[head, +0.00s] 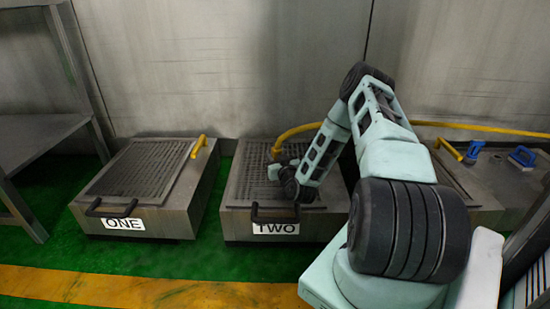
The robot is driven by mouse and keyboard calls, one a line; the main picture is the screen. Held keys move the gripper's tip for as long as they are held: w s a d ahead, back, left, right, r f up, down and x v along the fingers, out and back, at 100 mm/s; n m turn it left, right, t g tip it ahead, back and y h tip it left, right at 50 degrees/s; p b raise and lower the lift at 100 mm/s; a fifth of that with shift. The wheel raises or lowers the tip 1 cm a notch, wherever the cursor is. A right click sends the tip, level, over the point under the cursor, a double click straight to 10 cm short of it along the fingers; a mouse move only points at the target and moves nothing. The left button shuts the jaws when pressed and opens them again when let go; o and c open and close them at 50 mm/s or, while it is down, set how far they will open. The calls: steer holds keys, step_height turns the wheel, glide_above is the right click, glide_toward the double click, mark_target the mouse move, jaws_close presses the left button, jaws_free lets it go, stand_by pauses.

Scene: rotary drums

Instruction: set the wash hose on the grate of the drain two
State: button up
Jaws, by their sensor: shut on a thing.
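The yellow wash hose (300,129) comes in from the right along the wall, passes behind my arm, and curves down over drain two. Its near end drops to my gripper (276,170), which is shut on it. The gripper is low over the grate (247,178) of drain two (275,228), a grey metal box with a black front handle and a label reading TWO. My wrist hides part of the grate and the hose tip, so I cannot tell if the hose touches the grate.
Drain one (188,210), with its own grate and a yellow handle, stands to the left. A third box (490,203) at right holds blue-handled items (522,157) and is partly hidden by my arm. A metal shelf (40,130) stands far left. Green floor shows between the boxes.

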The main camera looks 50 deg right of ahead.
steer(key=shift+s+f, duration=0.1)
steer(key=shift+f, duration=0.45)
steer(key=o, duration=1.1)
steer(key=shift+f+b, duration=0.15)
steer(key=shift+b, duration=0.15)
steer(key=shift+d+r+p, duration=0.1)
steer(key=shift+r+p, duration=0.2)
steer(key=shift+r, duration=0.15)
steer(key=p+v, duration=0.4)
steer(key=v, duration=0.3)
steer(key=shift+a+r, duration=0.2)
steer(key=shift+r, duration=0.1)
steer(key=shift+s, duration=0.15)
